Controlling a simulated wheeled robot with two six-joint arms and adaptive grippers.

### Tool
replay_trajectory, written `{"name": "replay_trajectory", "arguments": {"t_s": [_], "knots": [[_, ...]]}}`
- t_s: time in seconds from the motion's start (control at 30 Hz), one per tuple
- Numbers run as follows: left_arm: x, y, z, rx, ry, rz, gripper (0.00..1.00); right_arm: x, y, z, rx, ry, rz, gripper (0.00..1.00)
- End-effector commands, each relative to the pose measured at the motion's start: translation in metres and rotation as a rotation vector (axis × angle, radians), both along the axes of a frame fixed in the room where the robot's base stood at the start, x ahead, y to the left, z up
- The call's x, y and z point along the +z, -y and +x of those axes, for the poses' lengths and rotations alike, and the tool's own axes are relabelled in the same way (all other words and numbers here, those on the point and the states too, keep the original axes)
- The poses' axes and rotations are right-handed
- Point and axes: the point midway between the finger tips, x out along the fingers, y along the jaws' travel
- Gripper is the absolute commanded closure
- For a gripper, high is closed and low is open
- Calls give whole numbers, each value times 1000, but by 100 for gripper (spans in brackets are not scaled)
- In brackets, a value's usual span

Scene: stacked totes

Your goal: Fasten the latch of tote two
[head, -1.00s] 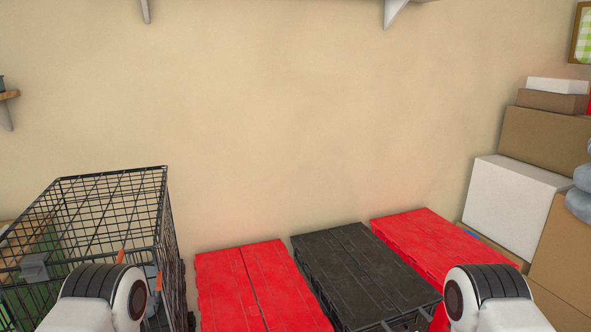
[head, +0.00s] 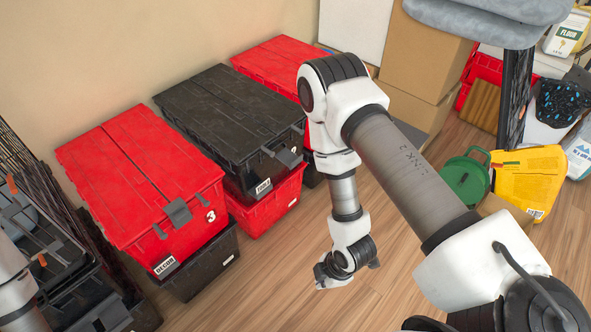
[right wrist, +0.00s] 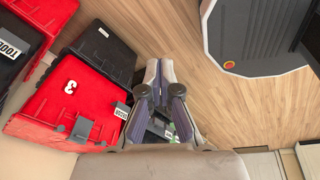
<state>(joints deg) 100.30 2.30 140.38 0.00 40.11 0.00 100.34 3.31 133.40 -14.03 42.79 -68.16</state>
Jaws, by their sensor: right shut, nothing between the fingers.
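Stacked totes stand along the wall. The front red tote (head: 140,180) bears a 3 and has a grey latch (head: 177,211) on its front edge. It also shows in the right wrist view (right wrist: 45,107), with its latch (right wrist: 82,129). The middle black tote (head: 225,110) has a grey latch (head: 288,157) at its front edge. A red tote (head: 275,62) stands behind it. No number two is readable, so I cannot tell which is tote two. My right gripper (head: 343,278) is shut and empty, over the floor, apart from the totes. My left gripper is out of view.
A black tote (head: 205,270) lies under the numbered red one, and a red tote (head: 268,205) under the middle black one. A wire crate (head: 20,165) stands at the left.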

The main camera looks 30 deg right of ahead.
Motion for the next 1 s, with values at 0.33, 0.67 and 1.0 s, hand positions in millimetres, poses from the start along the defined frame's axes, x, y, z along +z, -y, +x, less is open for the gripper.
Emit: {"name": "replay_trajectory", "arguments": {"t_s": [0.33,0.67,1.0], "knots": [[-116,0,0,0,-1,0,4,-78,9,183,1207,733,-276,100],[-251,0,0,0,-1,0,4,-111,89,316,1748,1157,-922,100],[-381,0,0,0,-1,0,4,-149,187,366,1643,1226,-1241,100]]}}
